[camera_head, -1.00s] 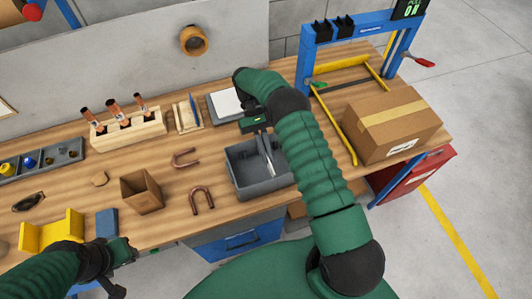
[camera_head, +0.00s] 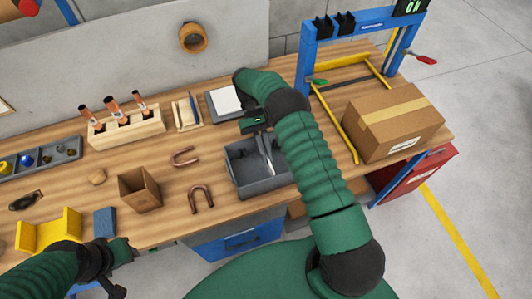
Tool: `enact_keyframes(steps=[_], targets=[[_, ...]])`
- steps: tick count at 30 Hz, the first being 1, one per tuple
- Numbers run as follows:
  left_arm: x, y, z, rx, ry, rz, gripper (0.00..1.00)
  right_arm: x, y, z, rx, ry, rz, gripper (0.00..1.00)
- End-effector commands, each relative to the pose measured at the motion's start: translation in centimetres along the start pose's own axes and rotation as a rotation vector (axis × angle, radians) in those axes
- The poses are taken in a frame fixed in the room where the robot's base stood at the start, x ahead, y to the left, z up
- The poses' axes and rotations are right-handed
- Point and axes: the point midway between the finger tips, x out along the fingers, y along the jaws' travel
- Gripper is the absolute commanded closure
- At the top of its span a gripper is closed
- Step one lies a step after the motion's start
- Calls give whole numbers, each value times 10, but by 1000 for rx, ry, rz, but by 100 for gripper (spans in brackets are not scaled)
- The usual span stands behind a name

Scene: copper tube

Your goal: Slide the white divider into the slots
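The grey bin (camera_head: 237,181) stands near the front edge of the workbench. The white divider (camera_head: 266,155) is a thin pale plate, standing on edge and slightly tilted, with its lower part inside the bin. My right gripper (camera_head: 262,130) is above the bin's back wall, at the divider's upper end, and appears shut on it. The fingertips are small and partly hidden. The slots are too small to make out, so I cannot tell whether the divider sits in them. My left gripper (camera_head: 121,267) is at the bench's front edge, far from the bin; its opening is unclear.
Two copper U-tubes (camera_head: 201,199) lie left of the bin. A brown open box (camera_head: 140,190), a blue block (camera_head: 105,222) and a yellow holder (camera_head: 50,232) stand further left. A cardboard box (camera_head: 393,122) is at the right, and a grey-white device (camera_head: 225,103) lies behind the bin.

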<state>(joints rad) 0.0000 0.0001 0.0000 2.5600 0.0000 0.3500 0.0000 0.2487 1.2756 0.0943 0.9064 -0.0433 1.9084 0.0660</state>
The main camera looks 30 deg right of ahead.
Motion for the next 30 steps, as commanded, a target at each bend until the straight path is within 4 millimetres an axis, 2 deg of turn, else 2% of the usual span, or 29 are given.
enact_keyframes(steps=[26,27,30], targets=[[18,0,4,0,0,0,64,14,0,-19,0,0,0,100],[16,0,4,0,0,0,64,13,0,-18,0,0,0,91],[16,0,4,0,0,0,64,13,0,-18,0,-1,0,78]])
